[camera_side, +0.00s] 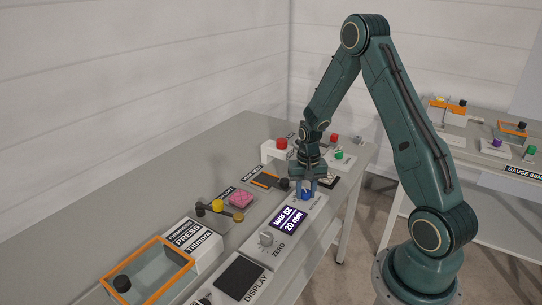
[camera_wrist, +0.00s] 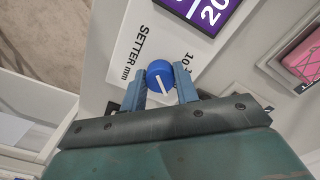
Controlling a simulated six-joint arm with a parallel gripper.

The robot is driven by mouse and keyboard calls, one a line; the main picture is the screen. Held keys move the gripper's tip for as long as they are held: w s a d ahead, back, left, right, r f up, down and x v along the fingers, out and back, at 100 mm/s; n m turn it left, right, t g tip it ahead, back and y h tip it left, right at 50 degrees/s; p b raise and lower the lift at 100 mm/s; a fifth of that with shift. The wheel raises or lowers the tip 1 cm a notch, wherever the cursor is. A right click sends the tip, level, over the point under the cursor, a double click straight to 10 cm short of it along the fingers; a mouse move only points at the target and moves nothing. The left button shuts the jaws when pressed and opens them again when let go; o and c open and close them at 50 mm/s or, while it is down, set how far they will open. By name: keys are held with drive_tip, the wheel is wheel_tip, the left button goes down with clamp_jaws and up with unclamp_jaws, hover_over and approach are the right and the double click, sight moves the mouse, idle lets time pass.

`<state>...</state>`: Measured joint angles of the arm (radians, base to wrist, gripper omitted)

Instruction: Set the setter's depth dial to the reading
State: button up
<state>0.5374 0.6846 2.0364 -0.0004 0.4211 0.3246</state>
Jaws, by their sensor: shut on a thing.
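The depth dial is a round blue knob with a white pointer line; it shows in the wrist view (camera_wrist: 158,70) at the upper middle. It sits on a white plate marked "SETTER mm" (camera_wrist: 133,55), with a "10" scale mark beside it. My gripper (camera_wrist: 160,88) has its two blue fingers on either side of the knob and is shut on it. In the side view my gripper (camera_side: 307,188) points down at the setter, and its fingers mostly hide the knob. A purple display (camera_side: 288,219) beside the setter reads "20 mm", with a second, upside-down line above.
A zero knob (camera_side: 266,239) and dark display pad (camera_side: 240,277) lie nearer the camera. The firmness press (camera_side: 197,246), an orange-rimmed bin (camera_side: 150,276) and a pink block (camera_side: 240,199) stand to the left. Red buttons (camera_side: 281,143) stand behind. A gauge bench (camera_side: 500,166) is at right.

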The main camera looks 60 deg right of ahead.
sight(306, 191)
drive_tip(key=shift+n, duration=2.7)
drive_tip(key=o, duration=1)
drive_tip(key=shift+r, duration=0.15)
wheel_tip(306, 191, up, 14)
drive_tip(key=shift+f, duration=0.2)
